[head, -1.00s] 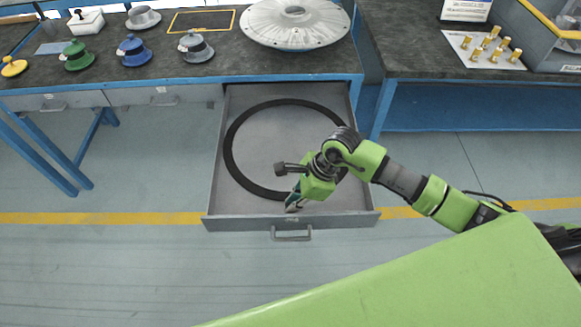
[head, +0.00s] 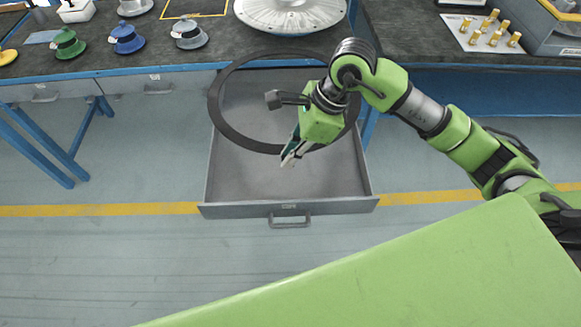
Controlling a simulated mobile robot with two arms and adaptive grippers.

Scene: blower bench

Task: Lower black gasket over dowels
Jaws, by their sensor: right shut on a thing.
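The black gasket (head: 233,137), a large thin ring, is raised above the open drawer in the head view. My right gripper (head: 290,158) is shut on the near edge of its rim. The arm hides the right part of the ring. The round white metal housing (head: 290,14) lies on the bench behind, cut by the top edge of the view. I cannot make out any dowels on it. My left gripper is not in view.
The grey drawer (head: 290,209) stands open and empty below the ring. Green (head: 67,46), blue (head: 126,40) and grey (head: 189,36) hat-shaped parts stand on the left bench. Brass pins (head: 489,19) stand on a white sheet on the right bench.

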